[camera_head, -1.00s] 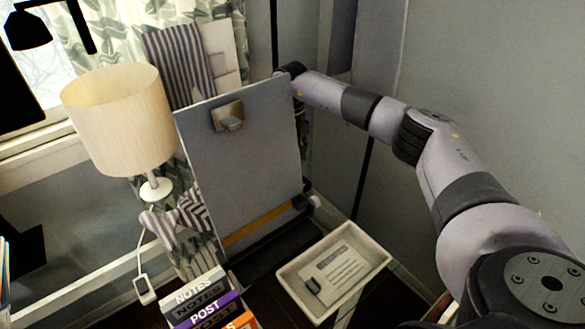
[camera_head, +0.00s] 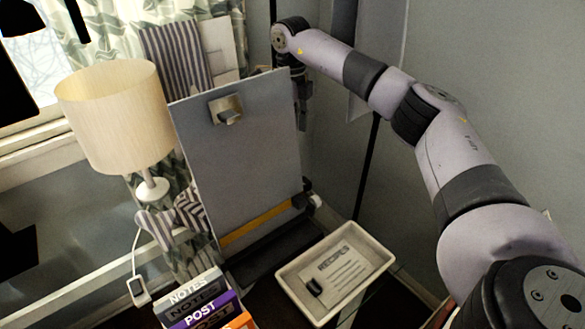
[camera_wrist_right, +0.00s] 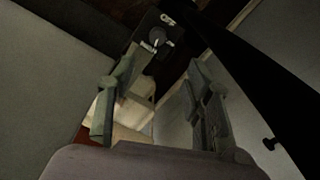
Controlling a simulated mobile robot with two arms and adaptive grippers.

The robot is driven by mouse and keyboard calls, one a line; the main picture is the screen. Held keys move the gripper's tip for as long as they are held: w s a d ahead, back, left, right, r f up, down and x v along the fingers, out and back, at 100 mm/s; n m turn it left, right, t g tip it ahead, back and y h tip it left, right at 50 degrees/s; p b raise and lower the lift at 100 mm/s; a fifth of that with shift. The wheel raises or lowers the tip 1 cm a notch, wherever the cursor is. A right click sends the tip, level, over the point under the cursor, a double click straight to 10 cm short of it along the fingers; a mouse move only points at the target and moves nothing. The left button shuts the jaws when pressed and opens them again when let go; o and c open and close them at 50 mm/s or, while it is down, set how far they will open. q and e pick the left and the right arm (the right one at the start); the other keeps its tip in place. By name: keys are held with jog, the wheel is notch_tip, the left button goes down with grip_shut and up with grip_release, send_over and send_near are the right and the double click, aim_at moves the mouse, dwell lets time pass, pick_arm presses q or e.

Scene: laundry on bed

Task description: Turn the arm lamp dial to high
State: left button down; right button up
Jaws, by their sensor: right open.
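My right gripper (camera_head: 302,112) hangs at the right edge of the grey board, partly hidden behind it in the head view. In the right wrist view my right gripper (camera_wrist_right: 165,75) has its two fingers apart with nothing between their tips. Beyond the fingers is a small dark panel (camera_wrist_right: 150,30) with a round knob-like part (camera_wrist_right: 161,39); I cannot tell whether this is the lamp dial or where it points. A black lamp-like shade (camera_head: 18,18) shows at the top left of the head view, cut by the frame.
A grey upright board (camera_head: 240,165) with a metal clip stands in the middle. A cream table lamp (camera_head: 115,110) is left of it. A white tray (camera_head: 372,270) holds a recipe card. Books (camera_head: 195,300) stand in front. A thin black pole (camera_head: 367,165) rises near the right wall.

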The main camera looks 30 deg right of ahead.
pick_arm(q)
notch_tip(320, 180, down, 2)
jog(key=shift+f+b, duration=0.15)
jog(key=shift+b, duration=0.35)
pick_arm(e)
jog(key=f+n, duration=0.1)
jog(key=f, duration=0.4)
jog(key=f+n, duration=0.1)
jog(key=f, duration=0.3)
jog(key=f+n, duration=0.1)
jog(key=f, duration=0.4)
jog(key=shift+s+f+n, duration=0.2)
jog(key=shift+f+n, duration=0.1)
grip_shut()
